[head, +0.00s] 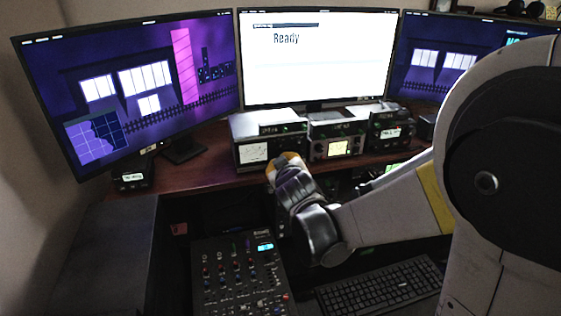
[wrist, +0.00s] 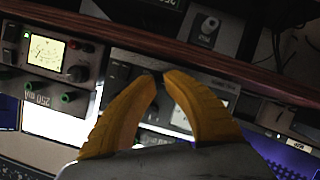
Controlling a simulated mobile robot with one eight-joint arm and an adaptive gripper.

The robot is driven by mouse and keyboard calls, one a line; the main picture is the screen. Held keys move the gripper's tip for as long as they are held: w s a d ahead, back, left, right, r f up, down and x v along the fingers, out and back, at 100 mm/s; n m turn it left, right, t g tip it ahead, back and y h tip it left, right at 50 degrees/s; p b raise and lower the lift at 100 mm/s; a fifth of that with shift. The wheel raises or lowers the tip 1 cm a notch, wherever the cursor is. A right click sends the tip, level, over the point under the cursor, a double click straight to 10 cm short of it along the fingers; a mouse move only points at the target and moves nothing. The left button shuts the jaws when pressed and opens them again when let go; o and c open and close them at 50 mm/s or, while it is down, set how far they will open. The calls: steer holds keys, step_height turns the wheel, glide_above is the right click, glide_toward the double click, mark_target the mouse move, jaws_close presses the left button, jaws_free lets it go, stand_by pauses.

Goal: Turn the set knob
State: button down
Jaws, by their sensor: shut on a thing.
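My gripper (head: 284,163) is at the lower right of the front of the left tuner box (head: 246,134), which has a lit white screen. In the wrist view the two yellow fingers of my gripper (wrist: 160,80) close in around a small dark knob (wrist: 157,76) on that box's front panel (wrist: 124,74). The fingers hide most of the knob, and its mark and turn angle cannot be read. In the head view the gripper covers it.
A middle tuner (head: 337,146) with a yellow screen stands close beside on the right, and another dark unit (head: 390,131) stands beyond it. A mixer (head: 238,272) and a keyboard (head: 380,290) lie below my arm. The centre monitor (head: 318,70) reads "Ready".

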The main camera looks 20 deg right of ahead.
steer(key=m+y, duration=0.2)
steer(key=m, duration=0.1)
steer(key=shift+d+m+y, duration=0.1)
steer(key=shift+m+y, duration=0.2)
steer(key=shift+r, duration=0.1)
stand_by(0.4)
steer(key=c, duration=1.6)
jaws_free()
steer(key=v, duration=1.2)
steer(key=s+f+g+b, duration=0.1)
steer(key=s+f+g, duration=0.2)
steer(key=s, duration=0.6)
steer(key=s+f+g+b, duration=0.1)
steer(key=s+f+g, duration=0.3)
steer(key=s, duration=0.5)
steer(key=shift+s+a+f+m+h, duration=0.15)
steer(key=shift+a+f+m+h, duration=0.2)
steer(key=shift+f, duration=0.3)
